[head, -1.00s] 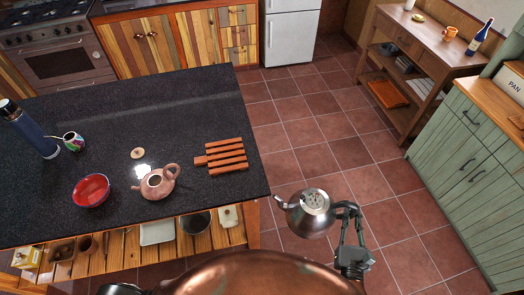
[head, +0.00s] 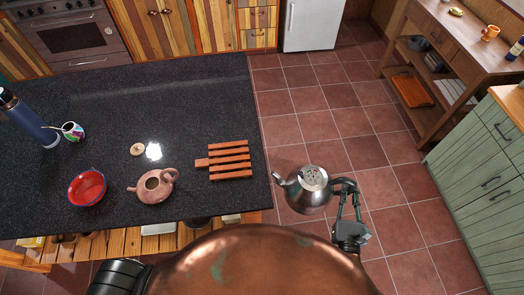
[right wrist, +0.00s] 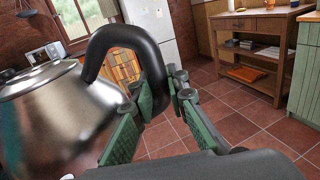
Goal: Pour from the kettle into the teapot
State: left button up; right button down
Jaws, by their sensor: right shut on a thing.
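The steel kettle (head: 303,190) hangs upright in the air just right of the dark island's edge, its spout pointing left. My right gripper (head: 347,190) is shut on its black handle, and in the right wrist view the fingers (right wrist: 160,95) close around the handle (right wrist: 128,42). The kettle body also fills the left of that view (right wrist: 55,115). The pink teapot (head: 152,187) stands on the island near its front edge, open at the top, with its handle toward the right. Its round lid (head: 138,149) lies behind it. My left gripper is not in view.
A wooden slatted trivet (head: 228,162) lies between teapot and kettle. A red bowl (head: 88,187) is left of the teapot, with a painted cup (head: 72,131) and a blue flask (head: 30,120) farther left. The dark countertop (head: 170,95) behind is clear.

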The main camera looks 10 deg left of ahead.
aim_at(154, 187)
jog(key=u, duration=1.25)
